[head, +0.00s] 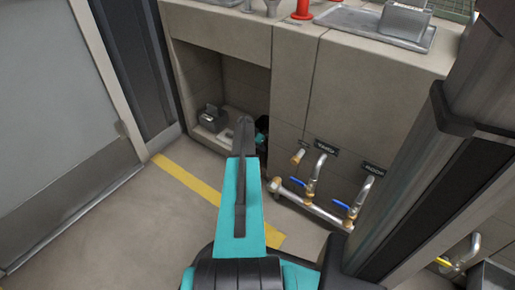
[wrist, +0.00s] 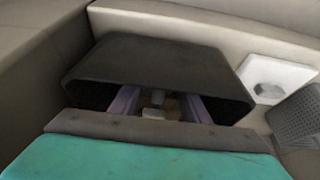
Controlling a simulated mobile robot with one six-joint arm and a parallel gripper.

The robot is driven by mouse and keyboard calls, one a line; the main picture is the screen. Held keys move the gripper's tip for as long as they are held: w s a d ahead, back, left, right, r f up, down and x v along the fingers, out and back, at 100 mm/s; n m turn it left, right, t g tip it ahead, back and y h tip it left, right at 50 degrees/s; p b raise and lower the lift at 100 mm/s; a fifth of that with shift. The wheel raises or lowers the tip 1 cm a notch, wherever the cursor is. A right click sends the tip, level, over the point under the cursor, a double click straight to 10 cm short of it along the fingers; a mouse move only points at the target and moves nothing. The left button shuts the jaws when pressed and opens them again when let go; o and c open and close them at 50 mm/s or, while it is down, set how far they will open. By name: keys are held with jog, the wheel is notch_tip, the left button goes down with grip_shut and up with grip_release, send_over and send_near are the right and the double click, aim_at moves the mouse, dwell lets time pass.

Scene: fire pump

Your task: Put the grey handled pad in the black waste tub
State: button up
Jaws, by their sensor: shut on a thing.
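In the wrist view, a wide dark grey piece (wrist: 155,62) with sloping sides sits directly in front of my gripper (wrist: 158,104). It appears to be the grey handled pad, and my gripper is shut on it. Two pale purple fingers reach to its near edge; I cannot make out its handle. In the head view, my teal arm reaches down to the low recess under the counter, and the gripper end is mostly hidden there. A small dark shape (head: 262,145) shows just beyond my arm; I cannot tell whether it is the black waste tub.
A grey block-like item (head: 211,117) stands in the recess on the left. In the wrist view, a white item (wrist: 268,75) and a perforated grey item (wrist: 302,118) are at the right. Pipes with blue-handled valves (head: 315,180) stick out right of my arm. Floor is clear at left.

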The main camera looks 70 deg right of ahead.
jog(key=shift+f, duration=0.15)
jog(key=o, duration=1)
jog(key=p+v, duration=0.4)
jog(key=v, duration=0.8)
jog(key=shift+r, duration=0.2)
